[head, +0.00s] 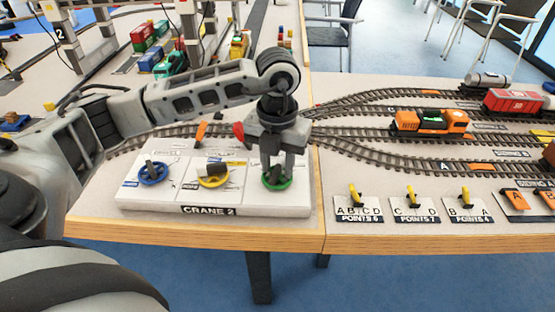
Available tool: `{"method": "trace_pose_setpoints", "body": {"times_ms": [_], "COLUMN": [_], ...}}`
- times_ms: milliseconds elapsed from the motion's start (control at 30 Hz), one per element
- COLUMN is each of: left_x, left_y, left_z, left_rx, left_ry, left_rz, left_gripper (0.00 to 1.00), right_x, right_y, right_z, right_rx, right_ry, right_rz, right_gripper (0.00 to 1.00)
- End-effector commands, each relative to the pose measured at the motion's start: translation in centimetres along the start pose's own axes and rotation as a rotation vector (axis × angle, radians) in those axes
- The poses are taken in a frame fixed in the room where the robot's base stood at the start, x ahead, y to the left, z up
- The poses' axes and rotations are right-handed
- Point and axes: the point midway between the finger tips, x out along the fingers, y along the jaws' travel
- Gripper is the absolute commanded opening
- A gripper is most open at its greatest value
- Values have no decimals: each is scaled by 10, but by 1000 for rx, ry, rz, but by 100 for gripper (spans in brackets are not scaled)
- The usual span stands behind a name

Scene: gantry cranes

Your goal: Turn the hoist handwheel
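A white control panel marked CRANE 2 (228,207) lies at the front of the table. It carries a blue handwheel (154,173) at left, a yellow handwheel (213,176) in the middle and a green handwheel (289,182) at right. I cannot read which one is labelled as the hoist. My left gripper (277,174) points straight down over the green handwheel, with its fingertips at the wheel. The fingers hide much of the wheel's middle, so I cannot tell whether they grip it. My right gripper is not in view.
Points levers (412,196) stand on plates along the table's front edge, right of the panel. Tracks with an orange locomotive (430,122) and a red wagon (512,102) run behind them. Toy vehicles (168,62) stand at the back left. Chairs stand beyond the table.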

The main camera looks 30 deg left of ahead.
Motion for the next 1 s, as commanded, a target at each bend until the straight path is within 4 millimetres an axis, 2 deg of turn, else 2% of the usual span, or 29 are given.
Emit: {"method": "trace_pose_setpoints", "body": {"times_ms": [133, 267, 600, 800, 1000], "left_x": [-6, -26, -108, -146, -159], "left_y": [-1, -1, -1, 0, 0], "left_z": [0, 1, 1, 1, 0], "left_rx": [0, 0, 2, 0, 0], "left_ry": [-1, -5, -5, -4, -1], "left_rz": [-2, -3, -3, 0, 0], "left_gripper": [33, 33, 33, 33, 33], "right_x": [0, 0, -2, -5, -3], "right_y": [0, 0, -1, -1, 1], "right_z": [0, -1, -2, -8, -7], "right_rx": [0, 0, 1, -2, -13], "right_ry": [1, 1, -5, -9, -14], "right_rz": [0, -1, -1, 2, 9], "right_gripper": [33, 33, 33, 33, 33]}}
